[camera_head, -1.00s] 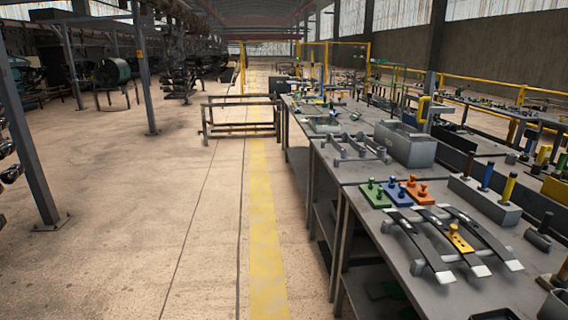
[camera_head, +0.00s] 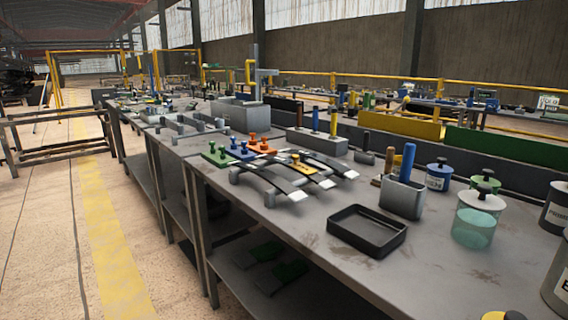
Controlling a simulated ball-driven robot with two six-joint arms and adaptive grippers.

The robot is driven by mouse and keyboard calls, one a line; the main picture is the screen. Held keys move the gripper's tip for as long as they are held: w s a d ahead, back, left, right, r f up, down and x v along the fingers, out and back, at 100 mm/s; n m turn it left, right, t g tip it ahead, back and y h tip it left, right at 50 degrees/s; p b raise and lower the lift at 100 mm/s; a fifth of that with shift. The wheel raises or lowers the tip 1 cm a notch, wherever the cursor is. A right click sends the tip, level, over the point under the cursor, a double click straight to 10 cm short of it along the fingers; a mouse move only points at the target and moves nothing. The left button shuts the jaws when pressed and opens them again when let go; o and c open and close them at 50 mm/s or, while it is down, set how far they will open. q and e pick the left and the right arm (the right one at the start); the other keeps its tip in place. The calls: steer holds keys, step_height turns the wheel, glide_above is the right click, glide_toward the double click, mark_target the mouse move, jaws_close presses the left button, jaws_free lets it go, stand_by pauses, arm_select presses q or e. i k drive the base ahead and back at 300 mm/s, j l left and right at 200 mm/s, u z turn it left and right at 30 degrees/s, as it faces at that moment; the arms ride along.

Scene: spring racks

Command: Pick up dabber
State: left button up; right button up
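No thing is clearly recognisable as the dabber. A grey block holder (camera_head: 402,198) stands on the workbench with an upright blue-handled tool (camera_head: 407,162) in it. A brown-handled tool (camera_head: 387,163) stands at its left side; I cannot tell whether it is in the holder. Farther back, a longer grey block (camera_head: 318,142) holds an upright yellow handle (camera_head: 333,122) and a blue handle (camera_head: 315,118). Neither of my grippers is in view.
The workbench (camera_head: 300,235) holds an empty black tray (camera_head: 367,231), curved leaf springs (camera_head: 285,178) with coloured knobbed plates, and a clear jar of greenish liquid (camera_head: 474,228). Lidded tins stand at right. Open floor (camera_head: 40,230) lies left of the bench.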

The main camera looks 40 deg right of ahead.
mark_target(389, 163)
steer(key=z, duration=1.75)
steer(key=i+j+z, duration=0.2)
steer(key=j, duration=0.7)
steer(key=j+z, duration=0.2)
steer(key=j, duration=0.7)
